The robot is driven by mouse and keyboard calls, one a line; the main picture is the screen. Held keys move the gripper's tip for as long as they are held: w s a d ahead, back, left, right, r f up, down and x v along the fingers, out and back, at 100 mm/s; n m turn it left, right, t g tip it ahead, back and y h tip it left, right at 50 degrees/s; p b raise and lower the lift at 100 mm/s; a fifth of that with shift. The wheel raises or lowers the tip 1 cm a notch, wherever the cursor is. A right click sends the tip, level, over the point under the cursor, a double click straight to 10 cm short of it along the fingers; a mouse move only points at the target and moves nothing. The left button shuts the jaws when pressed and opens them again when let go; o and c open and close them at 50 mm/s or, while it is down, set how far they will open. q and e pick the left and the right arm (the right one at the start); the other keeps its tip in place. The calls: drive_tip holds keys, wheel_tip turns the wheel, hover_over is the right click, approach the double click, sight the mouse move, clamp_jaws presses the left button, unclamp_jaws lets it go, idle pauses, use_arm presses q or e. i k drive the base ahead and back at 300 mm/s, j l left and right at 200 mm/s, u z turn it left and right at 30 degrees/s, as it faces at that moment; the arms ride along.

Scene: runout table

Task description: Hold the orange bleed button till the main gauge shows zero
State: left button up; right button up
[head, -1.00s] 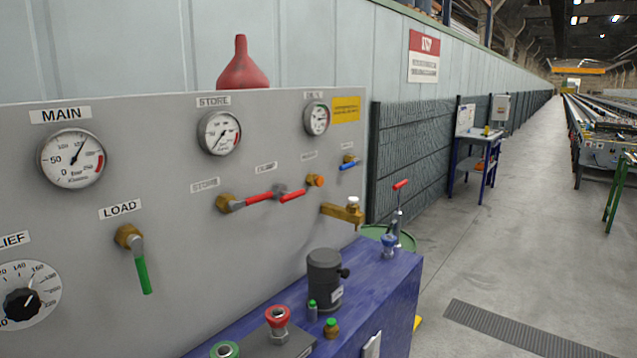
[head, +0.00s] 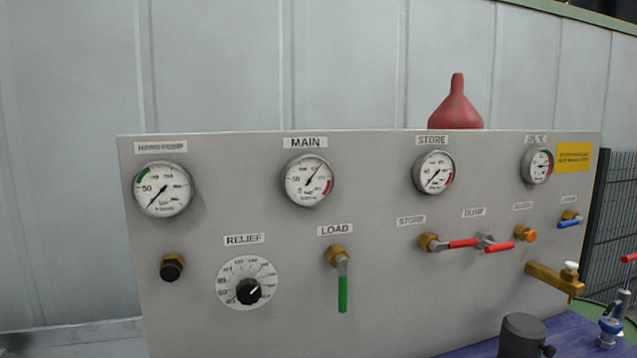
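The orange bleed button (head: 526,235) sits on the right part of the grey panel, just right of two red-handled valves. Its small label above is too blurred to read. Nothing touches the button. The main gauge (head: 309,180) is at the upper middle of the panel under the MAIN label. Its needle points up and to the right, well away from zero. Neither of my grippers shows in the head view.
The grey panel (head: 390,290) also carries a hand pump gauge (head: 163,189), a relief dial (head: 248,282), a green load lever (head: 342,293) and a brass tap (head: 553,279). A dark cylinder (head: 522,336) stands on the blue bench (head: 575,335). A red funnel (head: 456,105) stands above.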

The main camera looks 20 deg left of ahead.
sight(531, 236)
drive_tip(key=i+l+u, duration=0.1)
drive_tip(key=l+u, duration=0.15)
drive_tip(key=u, duration=0.15)
drive_tip(key=l+u, duration=0.25)
drive_tip(key=u, duration=0.2)
drive_tip(key=i+l+u, duration=0.1)
drive_tip(key=l+u, duration=0.4)
drive_tip(key=l, duration=0.9)
drive_tip(key=k+l+u, duration=0.15)
drive_tip(key=l, duration=0.85)
drive_tip(key=k+l+u, duration=0.15)
drive_tip(key=l, duration=0.35)
drive_tip(key=l+u, duration=0.1)
drive_tip(key=l, duration=0.4)
